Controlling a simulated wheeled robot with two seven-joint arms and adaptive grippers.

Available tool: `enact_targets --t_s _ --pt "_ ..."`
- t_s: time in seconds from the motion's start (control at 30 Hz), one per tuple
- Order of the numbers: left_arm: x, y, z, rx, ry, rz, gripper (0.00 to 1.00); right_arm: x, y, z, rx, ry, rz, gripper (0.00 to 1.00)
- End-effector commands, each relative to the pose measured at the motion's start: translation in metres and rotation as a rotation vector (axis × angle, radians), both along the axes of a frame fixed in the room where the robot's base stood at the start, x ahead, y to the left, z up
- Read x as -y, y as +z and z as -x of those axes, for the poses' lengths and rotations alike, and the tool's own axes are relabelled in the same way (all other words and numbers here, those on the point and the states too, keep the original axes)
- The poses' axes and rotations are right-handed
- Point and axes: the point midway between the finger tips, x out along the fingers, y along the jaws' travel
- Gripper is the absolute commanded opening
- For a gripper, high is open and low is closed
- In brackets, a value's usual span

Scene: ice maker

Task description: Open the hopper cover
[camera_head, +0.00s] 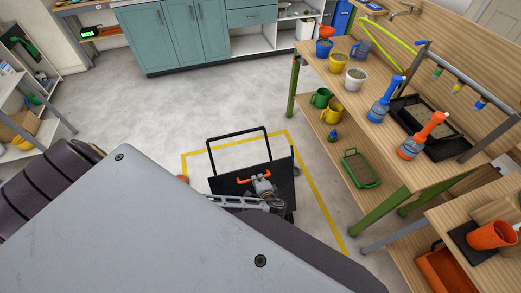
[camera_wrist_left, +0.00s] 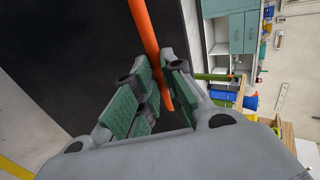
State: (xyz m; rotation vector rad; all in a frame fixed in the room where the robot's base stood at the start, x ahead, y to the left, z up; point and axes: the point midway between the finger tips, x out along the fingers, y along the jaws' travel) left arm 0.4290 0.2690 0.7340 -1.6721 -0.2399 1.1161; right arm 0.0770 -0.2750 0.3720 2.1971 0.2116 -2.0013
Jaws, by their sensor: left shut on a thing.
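The hopper cover (camera_head: 230,184) is a dark, flat panel at the middle of the head view. It has an orange bar handle (camera_head: 248,180). In the left wrist view the dark panel (camera_wrist_left: 80,45) fills the upper left and the orange handle (camera_wrist_left: 146,28) runs down between my fingers. My left gripper (camera_head: 263,184) is at the handle, its green-padded fingers shut on it, as the left wrist view (camera_wrist_left: 163,85) shows. I cannot tell how far the cover is raised. My arm hides the lower part of the machine. My right gripper is in neither view.
A black bar frame (camera_head: 238,138) stands behind the cover. A yellow floor line (camera_head: 318,200) surrounds the machine. A wooden workbench (camera_head: 345,100) with cups and bottles stands at right, teal cabinets (camera_head: 165,35) at the back. Open floor (camera_head: 130,105) lies at left and behind.

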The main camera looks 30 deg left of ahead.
Motion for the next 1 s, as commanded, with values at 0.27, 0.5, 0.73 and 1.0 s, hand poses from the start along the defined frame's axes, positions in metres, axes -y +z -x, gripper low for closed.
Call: enact_targets --t_s 0.27,0.5,0.73,1.0 --pt "-0.001 0.0 0.0 0.004 -0.002 -0.007 0.0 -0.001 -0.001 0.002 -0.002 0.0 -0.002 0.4" --pt "-0.001 0.001 -0.001 0.005 -0.001 -0.008 0.0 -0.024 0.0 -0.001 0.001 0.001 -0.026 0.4" --pt "-0.002 0.001 -0.001 0.006 0.0 -0.009 0.0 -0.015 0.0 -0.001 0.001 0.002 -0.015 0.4" --pt "-0.002 0.002 -0.002 0.008 0.001 -0.01 0.0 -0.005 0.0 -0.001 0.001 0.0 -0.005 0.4"
